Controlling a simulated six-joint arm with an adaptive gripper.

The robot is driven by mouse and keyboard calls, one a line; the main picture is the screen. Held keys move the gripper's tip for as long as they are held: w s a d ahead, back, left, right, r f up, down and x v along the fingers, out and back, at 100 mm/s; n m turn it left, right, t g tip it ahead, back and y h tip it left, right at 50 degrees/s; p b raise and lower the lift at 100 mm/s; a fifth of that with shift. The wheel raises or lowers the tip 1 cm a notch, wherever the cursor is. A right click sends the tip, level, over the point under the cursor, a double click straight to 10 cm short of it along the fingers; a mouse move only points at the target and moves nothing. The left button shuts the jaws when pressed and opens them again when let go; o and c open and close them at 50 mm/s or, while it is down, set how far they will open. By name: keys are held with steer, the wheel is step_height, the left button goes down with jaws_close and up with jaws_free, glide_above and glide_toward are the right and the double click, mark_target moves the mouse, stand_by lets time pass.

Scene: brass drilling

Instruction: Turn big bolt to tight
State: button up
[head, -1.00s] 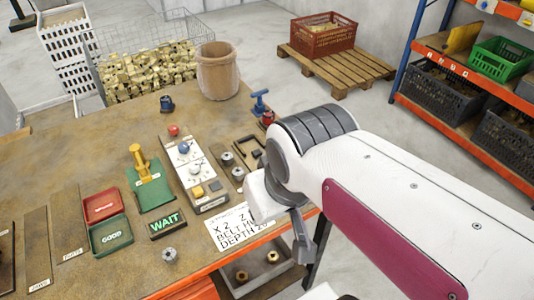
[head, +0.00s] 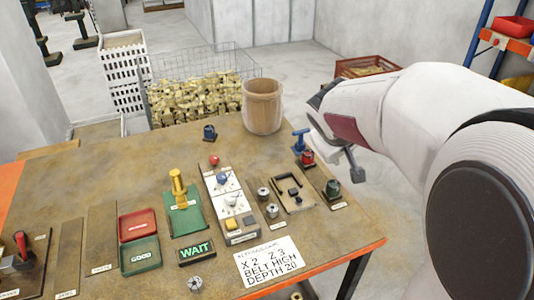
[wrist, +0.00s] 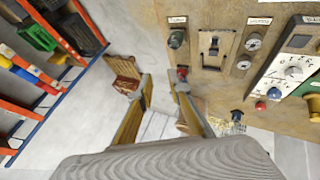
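No part is plainly labelled as the big bolt, and I cannot tell which it is. A blue T-shaped handle (head: 300,139) stands over a red base (head: 308,158) at the table's far right edge. In the wrist view the red part (wrist: 182,73) shows beside the right fingertip, and its blue handle is not clearly visible. My gripper (wrist: 163,82) is open, its yellowish fingers apart with grey floor between them. In the head view my arm's end is just right of the blue handle, past the table edge. I cannot tell whether it touches.
A dark green knobbed part (head: 332,189) stands at the table's right edge. A black fixture (head: 290,191), two round metal parts and a switch panel (head: 228,205) are to its left. A brown bin (head: 263,106) stands at the back. Floor lies open beyond the right edge.

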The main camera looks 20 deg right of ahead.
steer(key=w+d+r+n+t, duration=0.1)
steer(key=w+d+n+t, duration=0.1)
steer(key=w+d, duration=0.35)
steer(key=w+d+r+n+t, duration=0.1)
steer(key=w+d+n+t, duration=0.1)
steer(key=w, duration=0.7)
steer(key=w+f+n+t+y, duration=0.2)
steer(key=w+f+n+y, duration=0.15)
steer(key=w+n, duration=0.45)
steer(key=a+f+n+g+y, duration=0.4)
steer(key=a+f+y, duration=0.2)
steer(key=f, duration=0.4)
steer(key=s+a+f+n+g, duration=0.1)
steer(key=s+f+g, duration=0.1)
steer(key=s+g, duration=0.5)
steer(key=s, duration=0.6)
steer(key=shift+s+a, duration=0.2)
steer(key=shift+a, duration=0.2)
steer(key=shift+f+y, duration=0.1)
steer(key=shift+y, duration=0.25)
